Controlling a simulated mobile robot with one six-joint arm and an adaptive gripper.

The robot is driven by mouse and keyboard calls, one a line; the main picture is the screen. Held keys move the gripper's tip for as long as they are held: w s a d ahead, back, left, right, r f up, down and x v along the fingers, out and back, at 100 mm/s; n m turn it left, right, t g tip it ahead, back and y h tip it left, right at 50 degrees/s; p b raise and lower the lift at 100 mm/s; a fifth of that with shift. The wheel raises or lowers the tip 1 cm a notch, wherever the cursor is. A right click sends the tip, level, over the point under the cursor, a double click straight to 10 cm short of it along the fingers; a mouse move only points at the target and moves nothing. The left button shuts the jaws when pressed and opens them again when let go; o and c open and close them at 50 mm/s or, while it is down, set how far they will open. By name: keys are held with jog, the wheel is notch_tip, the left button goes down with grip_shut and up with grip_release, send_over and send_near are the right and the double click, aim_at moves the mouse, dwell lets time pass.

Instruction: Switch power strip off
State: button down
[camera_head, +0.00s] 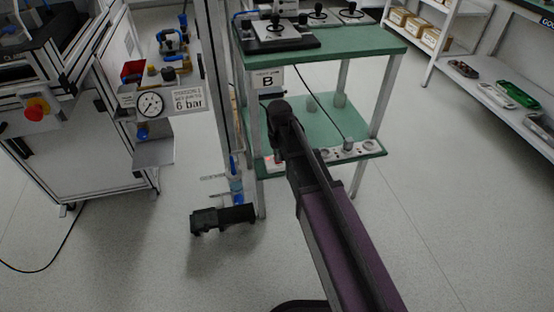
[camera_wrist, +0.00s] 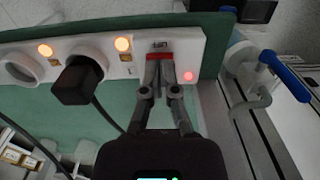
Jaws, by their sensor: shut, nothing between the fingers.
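The white power strip (camera_wrist: 95,45) lies along the edge of a green shelf in the wrist view. Its red rocker switch (camera_wrist: 150,56) is near the right end. Two round orange lights (camera_wrist: 122,44) and a small red light (camera_wrist: 188,76) glow on the strip. My gripper (camera_wrist: 160,66) is shut and empty, its fingertips at the red switch and partly covering it; whether they touch cannot be told. In the head view the strip (camera_head: 350,151) shows on the lower shelf, and my arm hides its middle and the fingertips.
A black plug (camera_wrist: 78,82) with a cable sits in a socket beside the switch. A green two-level table (camera_head: 350,42) carries control boxes (camera_head: 275,32) on top. A blue-handled part (camera_wrist: 285,75) on a metal frame is to the right in the wrist view.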

jog(key=shift+f+b, duration=0.35)
jog(key=shift+f, duration=0.05)
jog(key=shift+r, duration=0.1)
dwell(0.3)
jog(key=shift+r+p, duration=3.45)
jog(key=shift+p, duration=0.1)
jog(key=s+d+m, duration=0.2)
jog(key=s+d, duration=0.5)
jog(key=d, duration=0.3)
jog(key=s+d+m, duration=0.1)
jog(key=s+d, duration=0.6)
jog(key=d, duration=0.2)
notch_tip(320, 180, up, 37)
jog(key=p, duration=3.7)
jog(key=shift+w, duration=0.35)
